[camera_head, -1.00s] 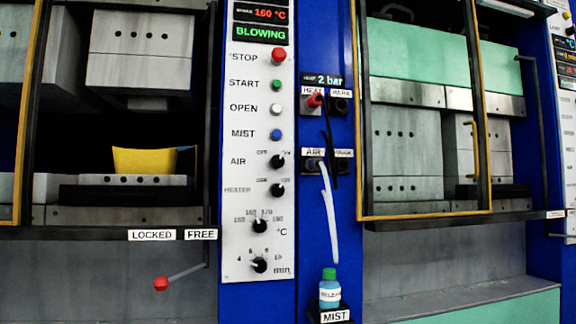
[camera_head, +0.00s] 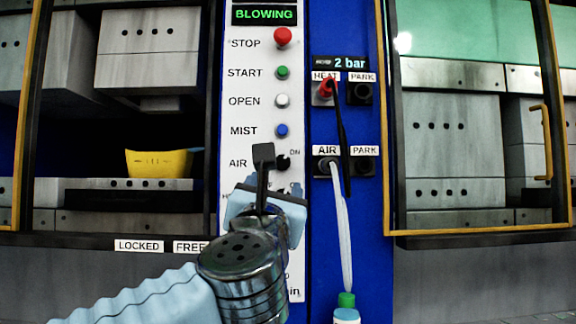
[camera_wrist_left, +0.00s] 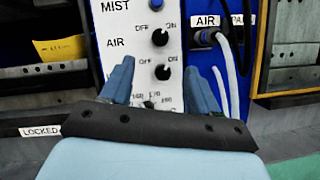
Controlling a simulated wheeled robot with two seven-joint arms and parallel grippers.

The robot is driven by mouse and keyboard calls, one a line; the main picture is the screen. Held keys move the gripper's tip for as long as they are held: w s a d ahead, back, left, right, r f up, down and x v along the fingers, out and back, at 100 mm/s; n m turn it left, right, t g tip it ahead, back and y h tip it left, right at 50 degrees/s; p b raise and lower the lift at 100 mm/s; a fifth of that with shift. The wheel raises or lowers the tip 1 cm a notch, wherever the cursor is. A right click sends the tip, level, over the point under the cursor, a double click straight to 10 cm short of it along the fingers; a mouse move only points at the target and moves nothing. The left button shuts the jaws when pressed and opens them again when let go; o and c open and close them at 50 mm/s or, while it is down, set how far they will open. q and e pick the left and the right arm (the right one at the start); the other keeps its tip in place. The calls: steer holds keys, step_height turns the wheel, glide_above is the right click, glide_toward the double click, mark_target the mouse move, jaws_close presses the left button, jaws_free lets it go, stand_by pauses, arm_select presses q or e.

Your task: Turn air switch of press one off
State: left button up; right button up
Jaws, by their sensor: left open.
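The black AIR knob (camera_head: 283,162) is on the white control panel (camera_head: 247,101), right of its AIR label and partly hidden by my left gripper. In the left wrist view the AIR knob (camera_wrist_left: 160,38) shows whole under OFF and ON marks, with its pointer seeming to lean up-right toward ON. My left gripper (camera_head: 264,160) is in front of the panel, just left of and below the knob. In the wrist view its blue fingers (camera_wrist_left: 160,68) are apart and empty, with the AIR knob beyond and above the gap. My right gripper is not seen.
A second knob (camera_wrist_left: 163,73) sits just below, between the fingers in the wrist view. STOP (camera_head: 283,37), START (camera_head: 282,73), OPEN (camera_head: 282,101) and MIST (camera_head: 282,130) buttons are above. A white hose (camera_head: 342,225) and dark cable (camera_head: 342,125) hang at right. A yellow piece (camera_head: 159,163) lies in the left press.

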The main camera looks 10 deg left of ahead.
mark_target(283, 163)
arm_select(q)
steer(key=p+x, duration=0.4)
steer(key=x, duration=0.8)
steer(key=shift+w, duration=0.3)
steer(key=shift+c, duration=0.2)
steer(key=c, duration=1)
